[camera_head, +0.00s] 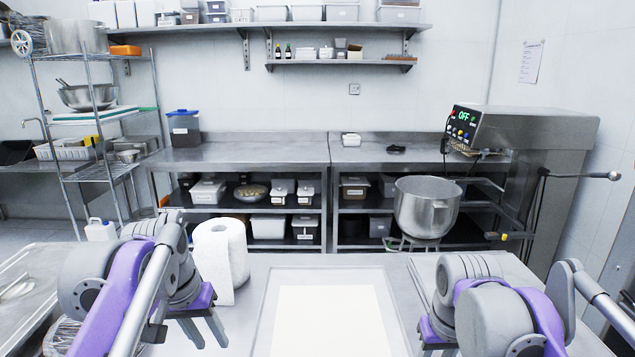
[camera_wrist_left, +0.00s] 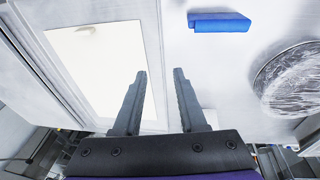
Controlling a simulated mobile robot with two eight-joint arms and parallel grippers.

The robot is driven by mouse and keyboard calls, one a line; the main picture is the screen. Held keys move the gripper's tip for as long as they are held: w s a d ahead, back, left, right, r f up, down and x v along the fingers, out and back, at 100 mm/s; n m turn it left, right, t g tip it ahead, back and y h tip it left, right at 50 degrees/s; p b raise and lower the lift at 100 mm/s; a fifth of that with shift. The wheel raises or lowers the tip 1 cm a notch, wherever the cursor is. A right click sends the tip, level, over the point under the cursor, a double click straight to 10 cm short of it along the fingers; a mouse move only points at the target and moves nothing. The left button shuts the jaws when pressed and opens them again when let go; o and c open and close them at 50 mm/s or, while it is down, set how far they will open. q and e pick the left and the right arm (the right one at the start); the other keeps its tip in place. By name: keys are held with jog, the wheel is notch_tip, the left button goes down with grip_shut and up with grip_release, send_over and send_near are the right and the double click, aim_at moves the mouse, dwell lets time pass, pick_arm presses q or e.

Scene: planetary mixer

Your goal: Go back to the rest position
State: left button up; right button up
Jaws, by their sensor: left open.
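My left gripper (camera_head: 206,334) hangs over the near table at the lower left, beside the paper roll, with its fingers pointing down. It also shows in the left wrist view (camera_wrist_left: 160,74), with its two fingers apart and nothing between them. My right gripper (camera_head: 432,340) is at the lower right, right of the white sheet. Its fingers are partly hidden by my own arm, so its opening does not show. The planetary mixer (camera_head: 540,140) stands at the right with a green "OFF" on its display. Its steel bowl (camera_head: 427,207) is at the mixer's left side.
On the near table are a paper roll (camera_head: 220,255) and a tray with a white sheet (camera_head: 327,320). The left wrist view shows a blue object (camera_wrist_left: 218,22) and a film-wrapped round thing (camera_wrist_left: 288,80). The back counter (camera_head: 250,150) is mostly clear.

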pick_arm(q)
jog(key=s+d+f+t+y, duration=0.2)
jog(key=s+f+t, duration=0.1)
jog(key=s+f, duration=1.9)
pick_arm(e)
jog(key=s+a+f+t, duration=0.3)
jog(key=s+f, duration=1.5)
jog(key=f, duration=0.2)
pick_arm(q)
notch_tip(320, 180, down, 12)
jog(key=w+b, duration=0.1)
jog(key=b, duration=0.9)
pick_arm(e)
notch_tip(320, 180, down, 10)
pick_arm(q)
notch_tip(320, 180, up, 14)
jog(key=w+p, duration=0.2)
jog(key=p, duration=1)
jog(key=shift+a+p, duration=0.3)
jog(key=shift+p, duration=0.05)
pick_arm(e)
notch_tip(320, 180, up, 14)
jog(key=w, duration=0.1)
jog(key=shift+w+d+r, duration=0.15)
jog(key=shift+w+d, duration=0.1)
pick_arm(q)
jog(key=shift+r, duration=0.1)
pick_arm(e)
jog(key=shift+s, duration=0.1)
